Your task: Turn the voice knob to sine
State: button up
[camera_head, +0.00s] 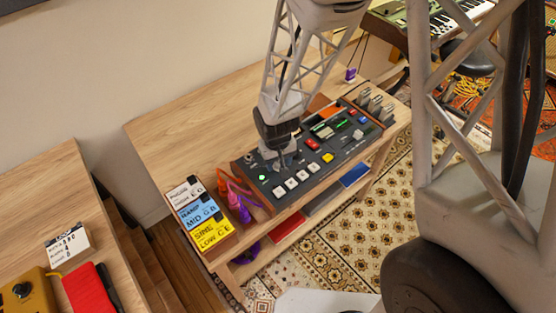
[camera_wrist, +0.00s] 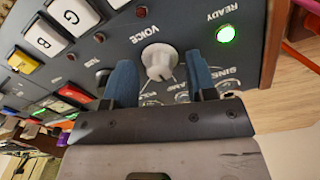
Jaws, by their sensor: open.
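The voice knob (camera_wrist: 158,60) is a pale grey round knob on the dark panel of the console (camera_head: 345,152). In the wrist view "VOICE" is printed above it, and "SINE" and partly covered labels, one ending in "AMP", are below it. I cannot tell for sure which label its pointer faces. My gripper (camera_wrist: 160,78) is open, with one blue finger on each side of the knob and a gap to each. In the head view my gripper (camera_head: 284,158) is over the console's left end and hides the knob.
A green ready light (camera_wrist: 226,34) is lit beside the knob. White keys (camera_head: 291,183) line the console's front. A card holder (camera_head: 203,217) with white, blue and yellow cards, the yellow reading "SINE LOW", stands left. Purple and orange cables (camera_head: 238,200) lie between.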

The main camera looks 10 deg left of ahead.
jog(key=c, duration=0.9)
jog(key=shift+n, duration=0.5)
jog(key=n, duration=0.3)
jog(key=shift+n, duration=0.3)
jog(key=n, duration=0.4)
jog(key=o, duration=0.9)
